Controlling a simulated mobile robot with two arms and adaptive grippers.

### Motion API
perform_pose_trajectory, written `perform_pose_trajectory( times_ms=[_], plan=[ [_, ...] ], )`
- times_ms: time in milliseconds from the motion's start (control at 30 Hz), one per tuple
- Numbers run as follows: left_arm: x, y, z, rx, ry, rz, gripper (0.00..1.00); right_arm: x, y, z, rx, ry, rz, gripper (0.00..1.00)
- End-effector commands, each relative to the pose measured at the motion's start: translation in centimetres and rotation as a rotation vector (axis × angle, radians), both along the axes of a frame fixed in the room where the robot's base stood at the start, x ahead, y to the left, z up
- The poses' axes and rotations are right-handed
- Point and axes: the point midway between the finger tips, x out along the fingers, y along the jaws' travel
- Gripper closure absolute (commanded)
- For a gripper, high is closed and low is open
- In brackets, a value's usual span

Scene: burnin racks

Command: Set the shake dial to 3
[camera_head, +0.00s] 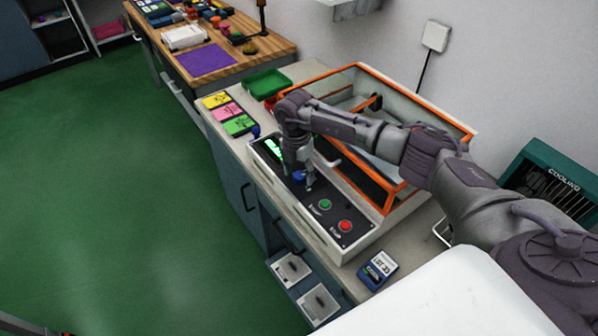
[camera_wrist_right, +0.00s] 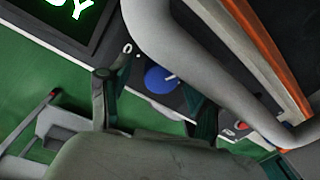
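The shake dial is a blue round knob (camera_head: 299,177) with a white pointer line, on the dark front panel of the orange-framed machine (camera_head: 335,240). It also shows in the right wrist view (camera_wrist_right: 158,80), with a white "0" mark near it on the panel. My right gripper (camera_head: 303,183) points down at the dial. In the right wrist view its two dark fingers (camera_wrist_right: 157,106) are apart, one to each side of the dial; I cannot tell whether they touch it. A lit screen (camera_head: 272,149) with green-white letters is beside the dial.
A green button (camera_head: 325,204) and a red button (camera_head: 346,225) sit on the same panel. A grey bar handle (camera_wrist_right: 195,60) runs close to my right gripper. Yellow, pink and green cards (camera_head: 228,112), a green tray (camera_head: 268,84) and a blue box (camera_head: 378,270) lie on the bench.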

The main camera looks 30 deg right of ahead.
Motion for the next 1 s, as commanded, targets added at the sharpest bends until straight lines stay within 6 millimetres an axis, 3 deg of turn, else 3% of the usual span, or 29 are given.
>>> perform_pose_trajectory(
  times_ms=[267, 700, 1000],
  plan=[
    [-0.1, 0.2, 0.0, 0.002, 0.001, 0.0, 0.6, 0.1, 0.1, 0.9, 0.0, 0.0, 0.001, 0.37],
    [0.0, 0.0, 0.0, 0.0, 0.0, 0.0, 0.6, 0.6, 0.3, 9.5, 0.0, -0.002, 0.001, 0.37],
    [0.0, 0.0, 0.0, 0.0, 0.0, 0.0, 0.6, 0.7, 0.4, 11.9, 0.0, 0.001, 0.0, 0.37]
  ],
)
